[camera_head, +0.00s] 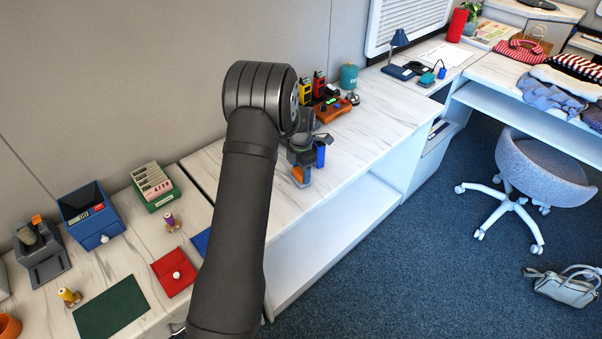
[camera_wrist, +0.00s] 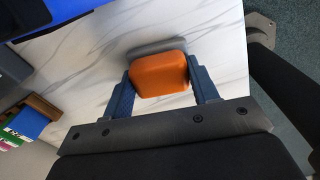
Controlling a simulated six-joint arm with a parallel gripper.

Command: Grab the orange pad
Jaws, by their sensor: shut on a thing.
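The orange pad (camera_wrist: 158,75) is a small block with rounded corners. It sits between the two blue fingers of my gripper (camera_wrist: 161,82) in the wrist view, one finger against each side. My gripper is shut on it. A grey shape, which looks like its shadow, shows along the pad's far edge on the white marbled counter. In the head view a bit of the orange pad (camera_head: 298,174) shows at the lower end of my gripper (camera_head: 303,170), over the counter (camera_head: 355,150). I cannot tell whether the pad touches the counter.
A blue thing stands beside my gripper (camera_head: 320,153). An orange tray (camera_head: 333,111) and a teal canister (camera_head: 348,77) are behind, near the wall. A red cloth (camera_head: 172,272), a green mat (camera_head: 110,307) and a blue bin (camera_head: 92,220) lie left. The counter right of my gripper is clear.

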